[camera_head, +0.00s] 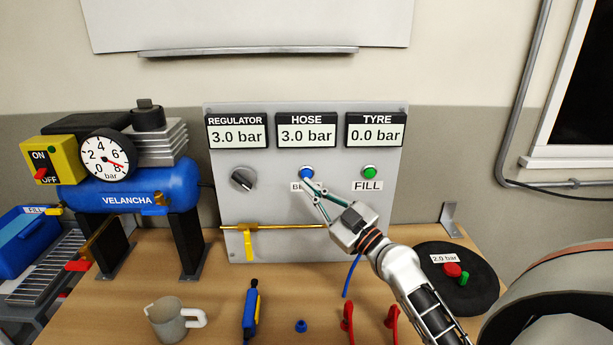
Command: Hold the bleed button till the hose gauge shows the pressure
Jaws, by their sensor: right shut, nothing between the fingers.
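The blue bleed button (306,172) is on the grey panel (270,200), below the hose gauge (307,132), which reads 3.0 bar. My right gripper (308,182) is shut and empty, with its fingertips at the lower edge of the button; I cannot tell whether they press it. The gripper partly hides the label under the button. The regulator gauge (237,132) reads 3.0 bar and the tyre gauge (375,131) reads 0.0 bar. My left gripper is out of view.
The green fill button (369,172) and regulator knob (243,180) flank the bleed button. A yellow-handled valve (248,243) sits below. The blue compressor (130,195) stands at left. A mug (167,321), a blue tool (250,312) and red-handled tools lie in front.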

